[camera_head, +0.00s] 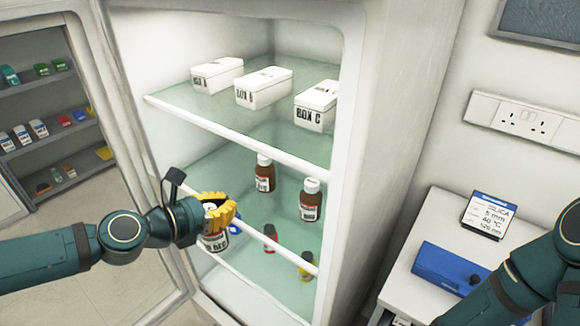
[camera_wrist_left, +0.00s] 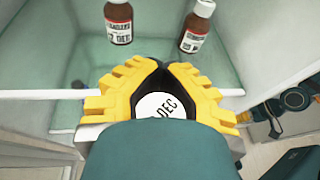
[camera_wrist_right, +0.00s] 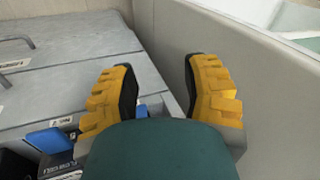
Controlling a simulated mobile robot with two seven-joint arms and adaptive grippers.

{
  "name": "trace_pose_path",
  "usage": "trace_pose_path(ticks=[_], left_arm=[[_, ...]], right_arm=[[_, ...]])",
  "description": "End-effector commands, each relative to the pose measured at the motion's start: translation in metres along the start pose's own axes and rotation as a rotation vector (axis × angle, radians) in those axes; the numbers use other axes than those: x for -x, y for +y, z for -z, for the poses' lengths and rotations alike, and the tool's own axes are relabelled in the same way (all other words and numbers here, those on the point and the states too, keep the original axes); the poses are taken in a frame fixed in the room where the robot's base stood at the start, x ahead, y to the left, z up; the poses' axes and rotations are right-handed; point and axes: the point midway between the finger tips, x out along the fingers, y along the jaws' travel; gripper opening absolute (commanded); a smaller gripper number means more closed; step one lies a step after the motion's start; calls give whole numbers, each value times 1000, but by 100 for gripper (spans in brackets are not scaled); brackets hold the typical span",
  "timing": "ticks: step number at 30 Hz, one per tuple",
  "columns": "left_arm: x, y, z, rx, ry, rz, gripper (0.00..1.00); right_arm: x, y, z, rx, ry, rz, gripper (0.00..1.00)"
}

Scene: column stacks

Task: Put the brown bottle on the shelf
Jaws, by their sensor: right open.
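My left gripper (camera_head: 220,212) is shut on a brown bottle (camera_head: 213,242) with a white label and holds it upright at the front rail of the middle fridge shelf (camera_head: 240,190). The bottle's white cap (camera_wrist_left: 163,106), marked DEC, shows between the yellow fingers in the left wrist view; the fingers hide its upper part in the head view. Two similar brown bottles stand on that shelf, one further back (camera_head: 264,174) and one to the right (camera_head: 310,202). My right gripper (camera_wrist_right: 158,85) is open and empty in the right wrist view.
White boxes A (camera_head: 217,75), B (camera_head: 263,88) and C (camera_head: 316,107) stand on the upper shelf. Small red (camera_head: 270,238) and yellow (camera_head: 306,266) bottles stand lower down. The open fridge door (camera_head: 125,110) is at left. The middle shelf's left part looks clear.

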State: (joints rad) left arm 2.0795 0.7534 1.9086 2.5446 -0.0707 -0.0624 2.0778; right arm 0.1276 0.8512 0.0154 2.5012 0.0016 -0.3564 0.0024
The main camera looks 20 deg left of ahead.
Motion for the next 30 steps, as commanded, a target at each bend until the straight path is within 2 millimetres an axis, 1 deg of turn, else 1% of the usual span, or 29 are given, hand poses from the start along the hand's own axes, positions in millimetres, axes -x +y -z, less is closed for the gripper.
trace_pose_path(ticks=[1,10,12,17,18,21,27,30], left_arm=[[-2,-1,-9,1,-2,5,0],[-19,-5,-13,-3,5,9,0],[-30,-5,-11,-8,5,8,0],[-52,-5,-17,-10,4,7,0],[-60,-5,-16,-10,5,6,0],[-76,-5,-20,-10,5,6,0],[-106,-5,-30,-9,4,4,0],[-118,-5,-34,-8,4,5,0]], right_arm=[[14,-6,2,-1,2,0,47],[53,-20,8,-8,9,-2,47],[50,-19,9,-8,11,-2,47],[50,-19,9,-10,12,-2,47],[45,-17,8,-9,11,-2,47],[38,-14,5,-7,4,-1,47],[28,-11,0,-3,-6,0,47],[25,-10,-2,-2,-10,1,47]])
